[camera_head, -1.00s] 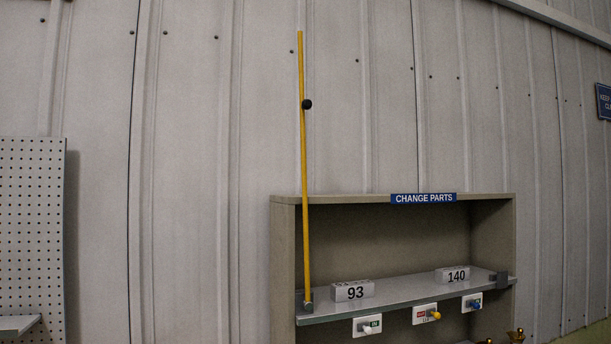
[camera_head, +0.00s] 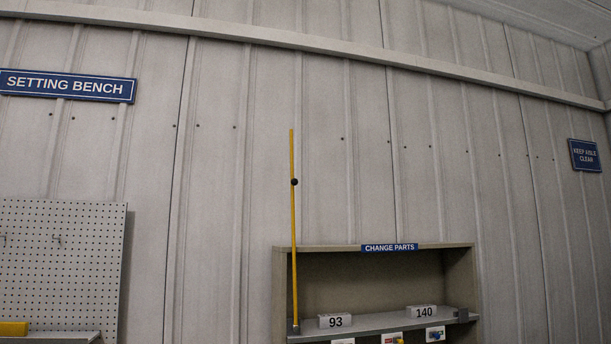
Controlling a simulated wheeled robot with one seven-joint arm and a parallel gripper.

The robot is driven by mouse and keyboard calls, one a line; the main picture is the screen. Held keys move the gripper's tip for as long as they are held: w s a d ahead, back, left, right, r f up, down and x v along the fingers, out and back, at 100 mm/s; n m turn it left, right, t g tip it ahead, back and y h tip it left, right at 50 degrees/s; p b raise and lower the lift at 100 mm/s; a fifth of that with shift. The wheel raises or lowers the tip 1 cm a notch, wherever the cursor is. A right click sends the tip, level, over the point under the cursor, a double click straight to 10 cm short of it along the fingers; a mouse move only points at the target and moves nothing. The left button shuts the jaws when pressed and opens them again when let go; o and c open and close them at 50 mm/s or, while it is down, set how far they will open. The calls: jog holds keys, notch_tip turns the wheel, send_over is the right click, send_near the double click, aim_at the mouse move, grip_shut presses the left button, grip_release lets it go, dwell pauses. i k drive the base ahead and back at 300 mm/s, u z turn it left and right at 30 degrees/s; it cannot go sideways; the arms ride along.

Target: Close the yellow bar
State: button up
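The yellow bar (camera_head: 293,240) stands almost upright at the left end of the shelf unit. Its lower end meets a small grey bracket (camera_head: 294,328) at the front left of the shelf board. A round black knob (camera_head: 294,182) sits on the bar's upper part. A small grey block (camera_head: 462,315) is at the board's right front corner. The bar's top is free, well above the unit. My gripper is not in view.
The shelf unit (camera_head: 284,290) carries a blue "CHANGE PARTS" sign (camera_head: 390,247). Blocks marked 93 (camera_head: 334,321) and 140 (camera_head: 421,311) stand on its board. A pegboard (camera_head: 60,262) is at left, with a yellow object (camera_head: 14,328) below it. Corrugated wall is behind.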

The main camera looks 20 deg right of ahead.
aim_at(293, 181)
jog(key=z, duration=0.85)
jog(key=i, duration=0.95)
jog(key=u, duration=0.25)
